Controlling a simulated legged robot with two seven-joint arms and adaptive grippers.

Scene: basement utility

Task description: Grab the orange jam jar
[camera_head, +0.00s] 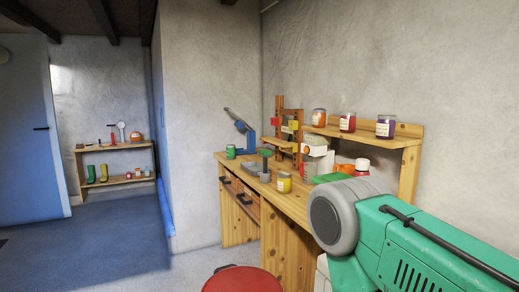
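The orange jam jar (319,117) stands upright on the wooden wall shelf, at the left of three jars. It has a pale label and is small in view. A red jar (348,122) and a dark purple jar (386,127) stand to its right on the same shelf. Neither of my grippers is in view, so their place relative to the jar does not show.
A wooden workbench (232,204) below holds a yellow jar (284,182), a green can (230,152) and other items. A red round stool seat (243,280) is in front. A large green and grey part of mine blocks the lower right. The blue floor (110,245) at left is clear.

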